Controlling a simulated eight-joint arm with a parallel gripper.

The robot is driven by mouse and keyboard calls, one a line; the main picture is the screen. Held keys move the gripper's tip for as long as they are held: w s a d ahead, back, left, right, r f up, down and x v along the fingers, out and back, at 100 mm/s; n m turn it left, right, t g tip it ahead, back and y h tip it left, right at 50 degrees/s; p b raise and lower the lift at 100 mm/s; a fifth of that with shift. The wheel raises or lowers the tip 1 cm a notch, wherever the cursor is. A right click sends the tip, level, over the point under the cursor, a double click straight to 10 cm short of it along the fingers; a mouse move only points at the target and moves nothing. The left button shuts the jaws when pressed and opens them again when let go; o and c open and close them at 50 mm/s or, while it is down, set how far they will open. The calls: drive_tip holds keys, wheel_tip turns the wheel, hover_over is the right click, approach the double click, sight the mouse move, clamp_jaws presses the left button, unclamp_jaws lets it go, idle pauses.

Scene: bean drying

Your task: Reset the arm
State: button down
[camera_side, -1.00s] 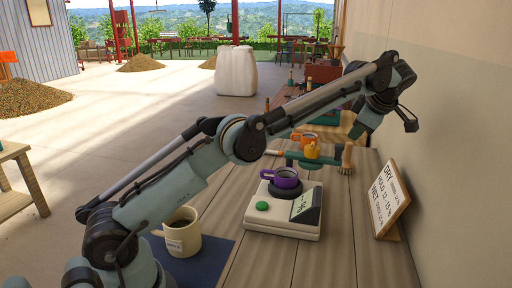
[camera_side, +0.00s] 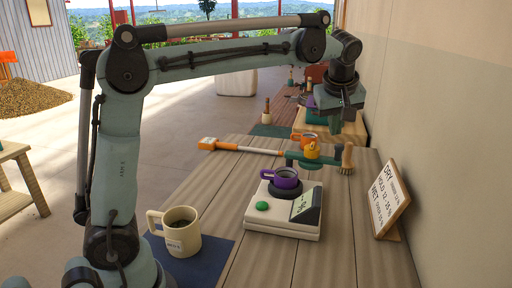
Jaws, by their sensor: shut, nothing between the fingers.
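My gripper (camera_side: 338,126) hangs at the end of my raised arm, pointing down, right of the middle in the side view. It is shut and empty, apart from the things on the table.
A cream mug (camera_side: 182,238) with dark contents stands on a blue mat (camera_side: 212,262) near my arm's base. A written sign (camera_side: 389,199) leans by the right wall. The near wooden tabletop (camera_side: 345,235) is clear.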

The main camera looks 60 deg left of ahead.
drive_tip(key=s+d+f+m+t+h, duration=0.1)
drive_tip(key=s+f+m, duration=0.5)
drive_tip(key=s, duration=0.3)
drive_tip(key=s+d+f+m+t+h, duration=0.1)
drive_tip(key=s+f+m+t+h, duration=0.1)
drive_tip(key=s+f+m, duration=0.4)
drive_tip(key=s+m, duration=0.1)
drive_tip(key=s, duration=0.3)
drive_tip(key=shift+s+d, duration=0.3)
drive_tip(key=shift+d, duration=0.05)
